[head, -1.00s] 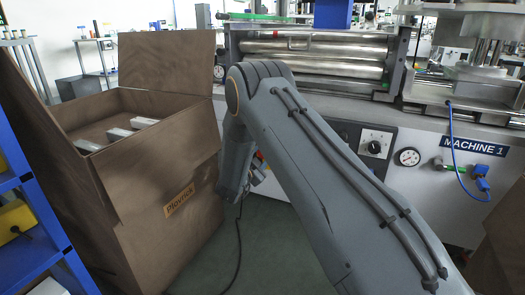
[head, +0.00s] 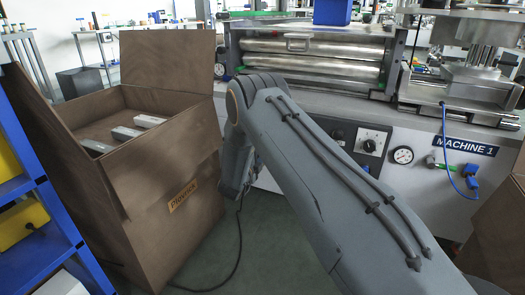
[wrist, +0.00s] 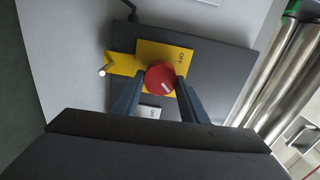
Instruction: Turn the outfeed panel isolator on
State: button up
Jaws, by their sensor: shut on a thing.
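In the wrist view a round red knob (wrist: 157,74) with a short white mark sits on a yellow plate (wrist: 176,53) on a dark grey box (wrist: 216,64). Small lettering shows on the plate above the knob and on a pale label (wrist: 151,112) below it; I cannot read it surely. My gripper (wrist: 160,83) has one finger on each side of the knob and is shut on it. In the head view my own arm hides the knob and the fingers.
A yellow tab with a small metal pin (wrist: 103,72) is left of the knob. Metal rollers (wrist: 285,75) lie to the right. In the head view an open carton (head: 160,215) stands left of my arm, and a machine panel (head: 425,190) with dial and gauge is right.

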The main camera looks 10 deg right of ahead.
jog(key=shift+m, duration=0.3)
dwell(0.4)
jog(key=o, duration=1)
jog(key=shift+o, duration=0.2)
jog(key=shift+s+a, duration=0.1)
jog(key=shift+a, duration=0.05)
jog(key=p+v, duration=0.3)
jog(key=v, duration=0.4)
jog(key=shift+s, duration=0.25)
jog(key=shift+a, duration=0.15)
